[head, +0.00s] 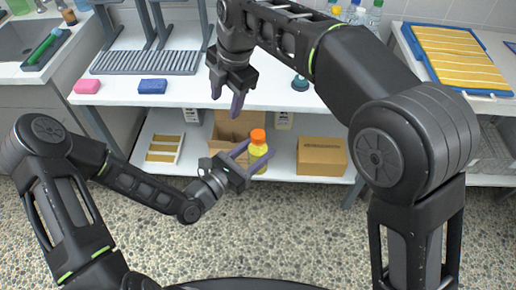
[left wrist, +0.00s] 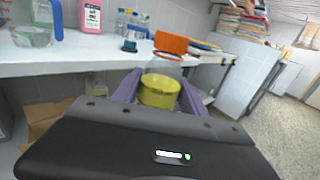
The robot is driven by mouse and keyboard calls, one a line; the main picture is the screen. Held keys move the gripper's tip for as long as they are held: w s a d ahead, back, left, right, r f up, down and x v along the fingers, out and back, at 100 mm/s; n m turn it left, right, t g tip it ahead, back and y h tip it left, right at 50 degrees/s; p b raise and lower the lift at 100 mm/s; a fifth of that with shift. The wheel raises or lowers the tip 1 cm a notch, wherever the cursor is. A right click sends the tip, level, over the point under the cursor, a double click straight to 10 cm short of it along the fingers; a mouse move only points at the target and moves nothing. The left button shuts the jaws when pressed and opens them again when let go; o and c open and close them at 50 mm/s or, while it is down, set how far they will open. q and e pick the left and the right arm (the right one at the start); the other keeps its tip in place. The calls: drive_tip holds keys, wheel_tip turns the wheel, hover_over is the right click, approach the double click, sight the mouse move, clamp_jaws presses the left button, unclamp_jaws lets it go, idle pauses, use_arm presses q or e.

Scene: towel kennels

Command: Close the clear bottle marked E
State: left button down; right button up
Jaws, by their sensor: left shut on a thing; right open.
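My left gripper (head: 254,160) is shut on a bottle (head: 259,153) with an orange cap and a yellow lower part, in front of the lower shelf. In the left wrist view this bottle (left wrist: 158,91) stands between the purple fingers, with a see-through band below the orange top (left wrist: 171,43). Several clear bottles (head: 374,14) stand at the back of the counter, and they also show in the left wrist view (left wrist: 131,25). No letter E is readable on any bottle. My right gripper (head: 227,96) is open and empty, pointing down at the counter's front edge.
A small dark teal object (head: 300,83) sits on the counter, right of my right gripper. A pink sponge (head: 87,86) and blue sponge (head: 153,86) lie at the left. Cardboard boxes (head: 322,156) stand on the lower shelf. A yellow-striped tray (head: 459,60) lies right.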

sight(258, 134)
drive_tip(key=d, duration=0.2)
drive_tip(key=s+d+g+h, duration=0.1)
drive_tip(key=d, duration=0.2)
drive_tip(key=d+h, duration=0.1)
drive_tip(key=d, duration=0.1)
drive_tip(key=shift+s+d+f+m, duration=0.15)
drive_tip(key=shift+s+d+m, duration=0.15)
drive_tip(key=shift+f, duration=4)
clamp_jaws()
